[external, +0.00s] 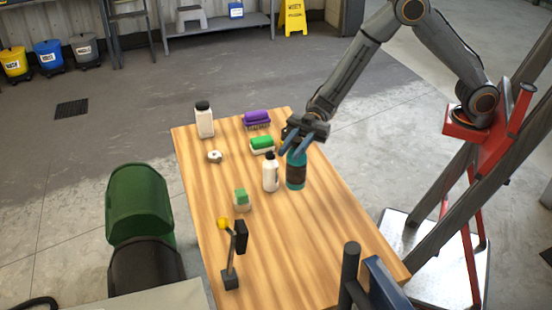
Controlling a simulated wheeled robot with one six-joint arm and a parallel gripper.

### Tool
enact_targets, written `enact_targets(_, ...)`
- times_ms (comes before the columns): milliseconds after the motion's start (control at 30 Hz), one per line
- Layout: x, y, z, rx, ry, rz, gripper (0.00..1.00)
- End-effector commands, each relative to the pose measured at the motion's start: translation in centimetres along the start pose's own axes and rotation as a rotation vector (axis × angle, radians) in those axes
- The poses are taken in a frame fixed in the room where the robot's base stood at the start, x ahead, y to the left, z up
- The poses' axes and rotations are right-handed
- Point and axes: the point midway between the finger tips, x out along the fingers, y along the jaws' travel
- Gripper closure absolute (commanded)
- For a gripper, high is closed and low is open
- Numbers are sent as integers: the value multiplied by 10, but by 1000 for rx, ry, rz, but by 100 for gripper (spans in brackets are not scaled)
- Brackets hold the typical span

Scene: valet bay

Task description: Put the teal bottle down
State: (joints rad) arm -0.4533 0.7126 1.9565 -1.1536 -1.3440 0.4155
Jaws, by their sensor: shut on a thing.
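The teal bottle (296,172) is upright at the right side of the wooden table (300,240). My gripper (294,146) reaches down from the upper right and is shut on the top of the teal bottle. The gripper hides the bottle's top. I cannot tell whether the bottle's base touches the table or hangs just above it.
A white bottle (270,174) stands close left of the teal bottle. A green-topped brush (262,144), a purple brush (257,119), a large white bottle (204,122), a small round item (214,157) and a green-and-white block (242,199) are nearby. The table's front right is clear.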

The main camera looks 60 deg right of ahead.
Motion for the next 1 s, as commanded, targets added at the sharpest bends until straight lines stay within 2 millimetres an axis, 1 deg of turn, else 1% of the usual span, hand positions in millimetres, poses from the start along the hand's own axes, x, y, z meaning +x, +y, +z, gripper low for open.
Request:
enact_targets(33, -14, -7, -3, 2, 4, -2, 100)
enact_targets(100, -29, -16, -4, 5, 7, -6, 100)
enact_targets(200, -46, -28, -6, 8, 13, -11, 100)
enact_targets(333, -59, -38, -8, 12, 19, -16, 100)
enact_targets(467, -64, -42, -2, 15, 21, -18, 100)
enact_targets(733, -64, -43, 38, 17, 21, -18, 100)
enact_targets(1000, -63, -43, 58, 16, 22, -18, 100)
